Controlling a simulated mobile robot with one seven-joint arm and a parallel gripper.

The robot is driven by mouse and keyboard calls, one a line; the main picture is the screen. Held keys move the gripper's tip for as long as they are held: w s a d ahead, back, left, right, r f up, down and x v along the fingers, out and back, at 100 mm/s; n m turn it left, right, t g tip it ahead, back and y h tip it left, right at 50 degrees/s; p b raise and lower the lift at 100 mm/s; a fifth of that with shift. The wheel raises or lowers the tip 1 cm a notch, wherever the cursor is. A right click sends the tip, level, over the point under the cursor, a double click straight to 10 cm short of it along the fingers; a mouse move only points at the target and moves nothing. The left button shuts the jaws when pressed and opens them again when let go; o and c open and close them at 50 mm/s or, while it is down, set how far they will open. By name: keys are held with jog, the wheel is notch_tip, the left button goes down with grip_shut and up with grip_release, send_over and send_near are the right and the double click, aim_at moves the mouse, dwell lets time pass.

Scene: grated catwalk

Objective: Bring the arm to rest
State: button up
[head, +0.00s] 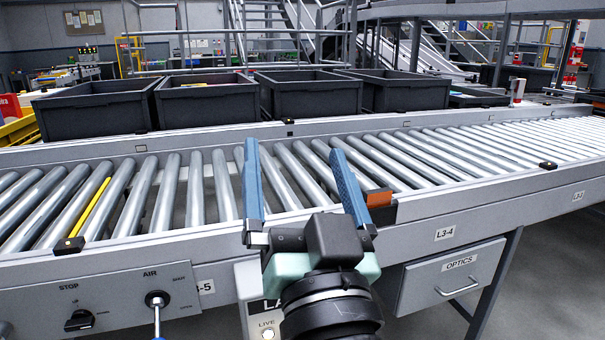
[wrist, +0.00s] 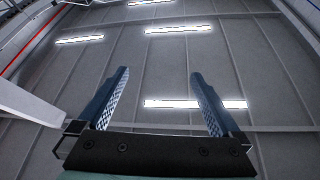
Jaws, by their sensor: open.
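My gripper (head: 296,165) shows at the lower middle of the head view, in front of the roller conveyor (head: 180,190). Its two blue fingers stand wide apart with nothing between them. In the wrist view the open gripper (wrist: 160,95) points up at the ceiling (wrist: 150,70) and its strip lights. I cannot tell the exact gap between the gripper and the conveyor's near rail.
Several dark bins (head: 310,95) stand in a row behind the rollers. A yellow strip (head: 95,209) lies along the rollers at left. An orange-brown block (head: 377,198) sits near the right finger. An OPTICS drawer (head: 450,278) and a STOP/AIR panel (head: 115,300) are on the near side.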

jog(key=s+r+t+h+p, duration=0.1)
jog(key=s+r+t+h, duration=0.15)
jog(key=s+r, duration=0.45)
jog(key=s+r+t+h+p, duration=0.2)
jog(key=s+r+t, duration=0.1)
jog(key=r, duration=0.9)
notch_tip(320, 180, up, 35)
jog(key=p, duration=3.6)
jog(key=shift+w+n+g, duration=0.3)
jog(key=shift+w+g, duration=0.05)
jog(key=shift+w, duration=0.1)
jog(key=shift+d+r+y, duration=0.1)
jog(key=shift+y, duration=0.15)
